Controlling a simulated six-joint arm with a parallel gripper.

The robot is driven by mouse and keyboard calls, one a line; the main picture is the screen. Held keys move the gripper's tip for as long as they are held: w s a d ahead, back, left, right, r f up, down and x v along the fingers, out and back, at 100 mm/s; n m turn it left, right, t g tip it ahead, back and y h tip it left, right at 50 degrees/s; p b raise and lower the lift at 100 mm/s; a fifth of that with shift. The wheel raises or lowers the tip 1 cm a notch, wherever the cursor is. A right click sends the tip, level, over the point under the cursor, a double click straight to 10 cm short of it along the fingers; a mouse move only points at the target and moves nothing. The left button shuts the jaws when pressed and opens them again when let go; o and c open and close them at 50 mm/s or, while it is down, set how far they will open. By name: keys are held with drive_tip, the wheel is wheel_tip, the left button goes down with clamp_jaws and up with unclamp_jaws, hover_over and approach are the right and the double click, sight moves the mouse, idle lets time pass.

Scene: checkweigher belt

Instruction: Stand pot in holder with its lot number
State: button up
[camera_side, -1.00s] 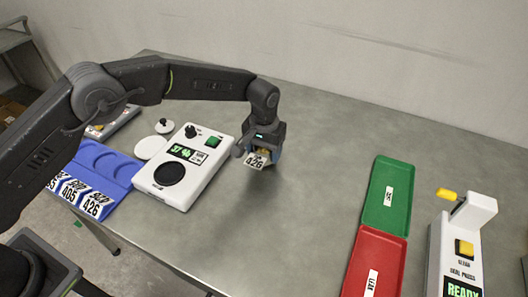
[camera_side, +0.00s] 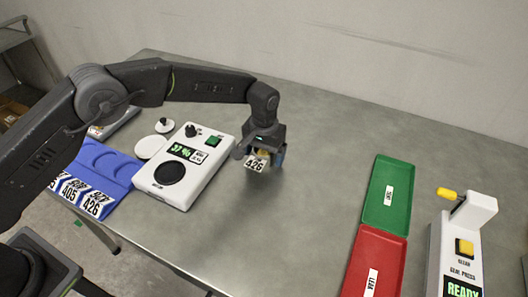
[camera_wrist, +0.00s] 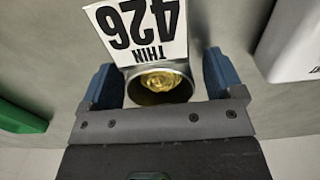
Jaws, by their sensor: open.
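A small metal pot (camera_wrist: 160,92) with gold-coloured contents stands on the bench, its card (camera_wrist: 142,30) reading 426 THIN. The same card shows in the side view (camera_side: 256,163). My gripper (camera_wrist: 161,82) is open, its blue fingers on either side of the pot, with a visible gap on each side. In the side view my gripper (camera_side: 265,152) is over the pot and hides most of it. The blue holder (camera_side: 97,160) lies at the left, with round recesses and a row of number labels. Its nearest label (camera_side: 92,204) reads 426; the one beside it reads 405.
A white scale unit (camera_side: 185,180) stands between holder and pot, with a white disc (camera_side: 151,147) and a small knobbed piece (camera_side: 164,125) nearby. Green (camera_side: 387,190) and red (camera_side: 373,262) trays and a white press (camera_side: 463,240) are at the right. Mid-bench is clear.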

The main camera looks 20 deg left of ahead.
wheel_tip(320, 180, up, 12)
drive_tip(key=r, duration=0.1)
drive_tip(key=s+a+r+t, duration=0.3)
drive_tip(key=s+a+r, duration=0.95)
drive_tip(key=r, duration=0.25)
drive_tip(key=s+a+f+t, duration=0.1)
drive_tip(key=s+a, duration=0.3)
drive_tip(key=s, duration=0.6)
drive_tip(key=s+a+f+t, duration=0.1)
drive_tip(key=s+a, duration=0.3)
drive_tip(key=s, duration=0.6)
drive_tip(key=shift+s+a+f+t, duration=0.2)
drive_tip(key=shift+a+f+t, duration=0.1)
drive_tip(key=shift+a+f, duration=0.1)
drive_tip(key=shift+d, duration=0.1)
